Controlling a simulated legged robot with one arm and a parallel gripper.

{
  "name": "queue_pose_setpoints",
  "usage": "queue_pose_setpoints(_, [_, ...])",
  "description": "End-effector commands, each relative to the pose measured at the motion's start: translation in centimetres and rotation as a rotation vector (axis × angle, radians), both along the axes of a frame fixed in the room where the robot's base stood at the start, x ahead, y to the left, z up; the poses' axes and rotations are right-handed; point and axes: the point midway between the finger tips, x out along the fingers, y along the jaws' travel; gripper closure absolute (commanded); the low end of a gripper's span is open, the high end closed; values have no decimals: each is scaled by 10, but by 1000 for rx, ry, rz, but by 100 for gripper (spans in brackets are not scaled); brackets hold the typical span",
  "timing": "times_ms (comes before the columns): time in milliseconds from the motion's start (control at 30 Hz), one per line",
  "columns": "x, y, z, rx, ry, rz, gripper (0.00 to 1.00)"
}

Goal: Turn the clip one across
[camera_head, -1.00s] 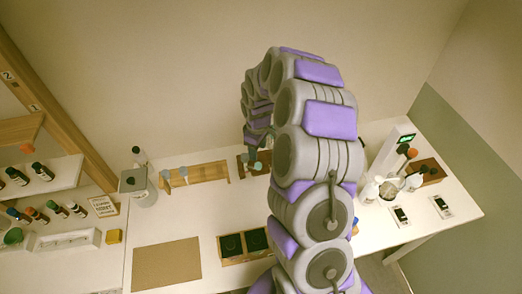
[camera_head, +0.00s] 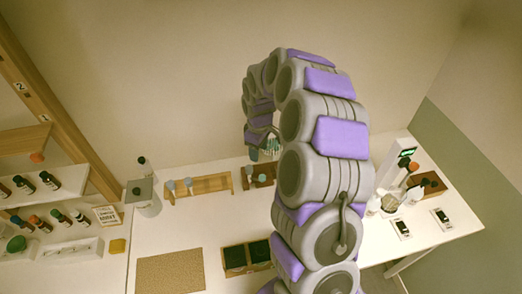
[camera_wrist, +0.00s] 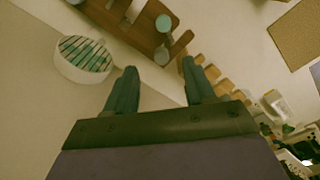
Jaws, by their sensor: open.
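My gripper (camera_wrist: 160,88) is open in the wrist view, with two dark teal fingers apart and nothing between them. The board also shows in the head view (camera_head: 262,180), partly hidden by my arm. I cannot tell which part is the clip.
A round white container (camera_wrist: 70,69) with green-striped contents is left of my fingers in the wrist view. A grey-lidded jar (camera_head: 147,205), a brown mat (camera_head: 170,272) and a dark two-part tray (camera_head: 246,255) are on the table. Shelved bottles (camera_head: 50,182) stand at left.

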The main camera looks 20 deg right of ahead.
Motion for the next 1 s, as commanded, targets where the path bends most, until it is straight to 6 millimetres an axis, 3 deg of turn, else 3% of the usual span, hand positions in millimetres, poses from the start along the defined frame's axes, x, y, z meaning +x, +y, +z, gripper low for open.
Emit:
queue_pose_setpoints(300, [1,-8,20,7,-2,-2,46])
queue_pose_setpoints(1000, [0,-4,65,3,-1,-2,46])
